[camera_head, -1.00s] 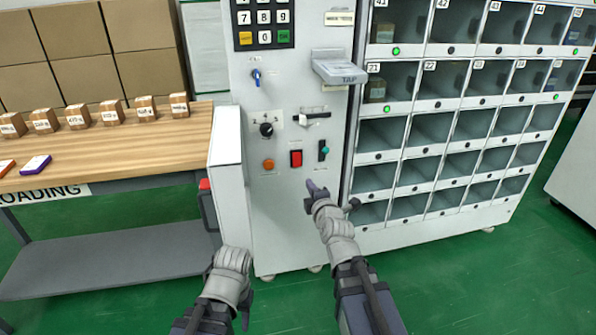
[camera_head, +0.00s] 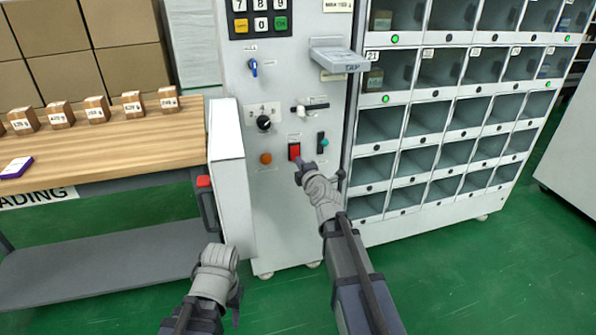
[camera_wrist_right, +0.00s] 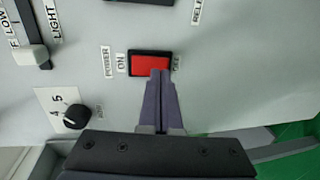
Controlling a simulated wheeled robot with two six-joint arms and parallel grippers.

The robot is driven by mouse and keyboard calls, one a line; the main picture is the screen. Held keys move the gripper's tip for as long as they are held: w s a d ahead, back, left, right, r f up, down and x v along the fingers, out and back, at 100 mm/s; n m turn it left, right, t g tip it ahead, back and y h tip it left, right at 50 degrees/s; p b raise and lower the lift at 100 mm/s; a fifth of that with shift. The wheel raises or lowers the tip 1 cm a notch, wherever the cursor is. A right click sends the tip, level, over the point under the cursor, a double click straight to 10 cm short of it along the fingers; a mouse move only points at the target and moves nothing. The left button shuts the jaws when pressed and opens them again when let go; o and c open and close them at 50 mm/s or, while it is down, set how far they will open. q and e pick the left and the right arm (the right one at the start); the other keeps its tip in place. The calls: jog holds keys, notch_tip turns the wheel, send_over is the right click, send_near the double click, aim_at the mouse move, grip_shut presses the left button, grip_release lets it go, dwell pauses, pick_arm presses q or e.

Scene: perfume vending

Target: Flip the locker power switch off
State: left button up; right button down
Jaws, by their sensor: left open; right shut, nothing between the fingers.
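The power switch is a red rocker (camera_head: 294,151) in a black frame on the white control panel (camera_head: 280,215). In the right wrist view the red rocker (camera_wrist_right: 150,64) lies beside labels reading POWER and ON, with another label, partly hidden, at its other end. My right gripper (camera_head: 298,170) is shut and empty, its tips at the rocker's lower edge in the head view. In the wrist view the closed fingertips (camera_wrist_right: 160,74) overlap the rocker's edge; I cannot tell whether they touch. My left gripper (camera_head: 237,300) hangs low on the left, away from the panel, its fingers barely visible.
Near the switch are a black dial (camera_head: 264,123), an orange button (camera_head: 266,158), a slider (camera_head: 309,108) and a green-tipped toggle (camera_head: 322,143). A TAP reader (camera_head: 338,60) juts out above. An open white door (camera_head: 230,185) stands left of the panel. Locker compartments fill the right.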

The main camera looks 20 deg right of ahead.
pick_arm(q)
jog(key=shift+w+a+f, duration=0.1)
jog(key=shift+w+a, duration=0.15)
jog(key=shift+a, duration=0.2)
pick_arm(e)
jog(key=shift+w+f, duration=0.15)
jog(key=shift+w, duration=0.7)
